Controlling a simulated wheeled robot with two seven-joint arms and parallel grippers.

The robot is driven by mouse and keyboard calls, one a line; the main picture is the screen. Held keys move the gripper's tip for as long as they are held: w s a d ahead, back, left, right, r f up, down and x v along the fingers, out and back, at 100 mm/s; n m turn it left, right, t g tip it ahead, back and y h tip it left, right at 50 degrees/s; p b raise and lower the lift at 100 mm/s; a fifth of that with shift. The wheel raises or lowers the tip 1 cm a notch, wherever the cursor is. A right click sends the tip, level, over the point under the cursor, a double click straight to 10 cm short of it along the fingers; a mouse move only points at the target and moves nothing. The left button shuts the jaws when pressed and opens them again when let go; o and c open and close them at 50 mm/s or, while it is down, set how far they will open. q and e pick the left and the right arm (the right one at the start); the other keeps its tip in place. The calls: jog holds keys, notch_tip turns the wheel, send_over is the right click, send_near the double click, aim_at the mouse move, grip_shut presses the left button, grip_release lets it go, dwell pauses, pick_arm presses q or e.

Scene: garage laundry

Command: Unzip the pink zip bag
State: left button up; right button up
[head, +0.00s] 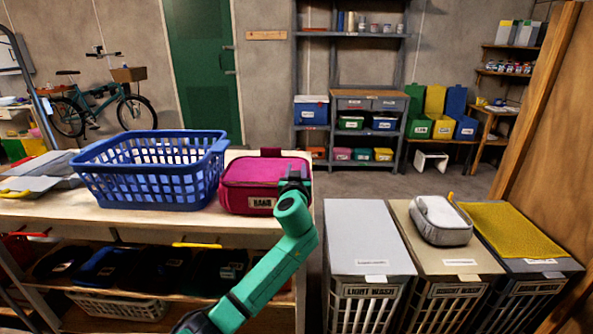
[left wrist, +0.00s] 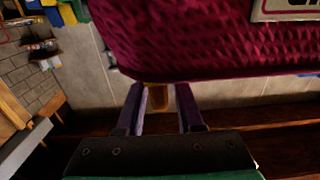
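The pink zip bag (head: 262,184) lies on the wooden table, right of the blue basket, with a white label on its front. In the left wrist view the bag (left wrist: 210,35) fills the top, its woven side close to the gripper. My left gripper (head: 297,173) is at the bag's right end. In the wrist view its fingers (left wrist: 159,112) are apart, with a small amber tab (left wrist: 158,97), apparently the zip pull, showing between them. Gaps seem to show beside the tab; its depth is hard to tell. My right gripper is not in view.
The blue basket (head: 150,170) stands close left of the bag. A grey pouch (head: 440,220) lies on the middle of several lidded hampers (head: 372,240) at right. Dark bins sit on the shelf under the table. Floor behind the hampers is clear.

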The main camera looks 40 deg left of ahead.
pick_arm(q)
grip_shut()
dwell(1.2)
